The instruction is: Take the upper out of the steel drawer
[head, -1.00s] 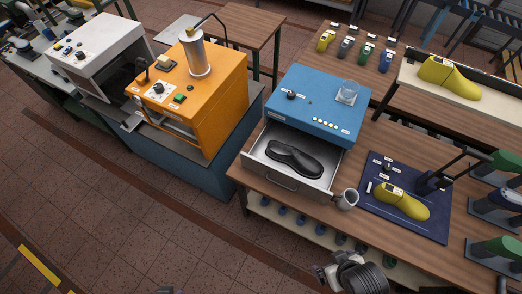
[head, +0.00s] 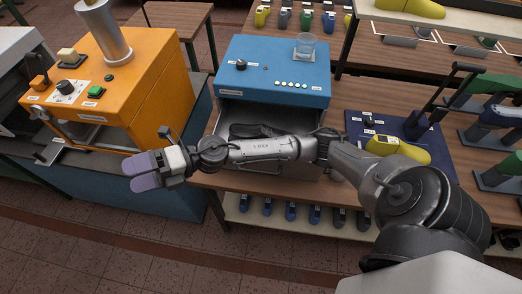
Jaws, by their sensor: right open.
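The black upper (head: 250,130) lies in the open steel drawer (head: 232,112) below the blue cabinet (head: 270,70). My right arm crosses in front of the drawer and hides most of the upper and the drawer front. My right gripper (head: 142,173) is open and empty, with pale purple fingertips. It is left of the drawer, in front of the orange machine, apart from the upper. My left gripper is not in view.
The orange machine (head: 150,75) stands left of the drawer. A glass (head: 305,46) stands on the blue cabinet. A yellow last (head: 398,148) lies on a dark blue mat (head: 362,122) to the right. Several lasts sit on the shelf (head: 300,212) below the bench.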

